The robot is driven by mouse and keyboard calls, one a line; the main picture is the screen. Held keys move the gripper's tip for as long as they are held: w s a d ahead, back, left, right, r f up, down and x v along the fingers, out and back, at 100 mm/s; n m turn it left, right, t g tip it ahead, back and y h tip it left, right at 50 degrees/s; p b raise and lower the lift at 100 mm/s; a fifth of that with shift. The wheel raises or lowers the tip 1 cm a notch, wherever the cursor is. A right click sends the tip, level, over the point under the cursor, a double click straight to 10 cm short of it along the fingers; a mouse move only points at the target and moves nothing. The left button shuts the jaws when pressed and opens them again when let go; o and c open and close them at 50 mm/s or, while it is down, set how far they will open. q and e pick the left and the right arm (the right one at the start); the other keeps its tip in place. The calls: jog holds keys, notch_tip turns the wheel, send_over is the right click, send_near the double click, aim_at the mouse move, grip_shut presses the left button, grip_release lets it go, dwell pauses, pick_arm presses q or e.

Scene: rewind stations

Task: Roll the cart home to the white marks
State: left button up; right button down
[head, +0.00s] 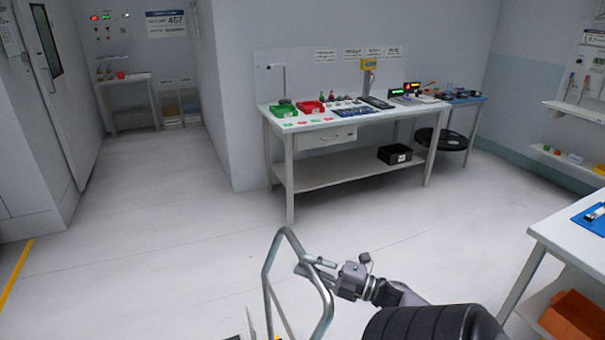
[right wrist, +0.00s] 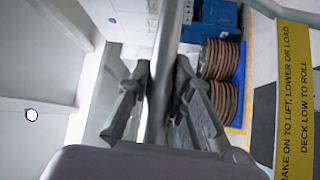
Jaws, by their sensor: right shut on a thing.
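The cart shows in the head view as its bent grey tube handle (head: 266,270) at the bottom centre; its deck is mostly out of the frame. My right gripper (head: 318,268) is shut on the right part of this handle. In the right wrist view the handle tube (right wrist: 162,75) passes between the two dark fingers of my right gripper (right wrist: 158,95). A yellow label strip (right wrist: 295,100) there reads in part "deck low to roll". I cannot make out any white marks on the floor. My left gripper is not in view.
A white workbench (head: 340,178) with trays stands ahead at the back wall. A white table (head: 570,235) stands close on the right. Pale floor (head: 140,230) is clear ahead and left; a yellow line (head: 15,275) runs there. The right wrist view shows brown reels (right wrist: 220,75).

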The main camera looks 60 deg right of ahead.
jog(key=shift+d+r, duration=0.1)
jog(key=c, duration=1.4)
grip_release()
jog(key=shift+c, duration=0.2)
jog(key=v, duration=1.2)
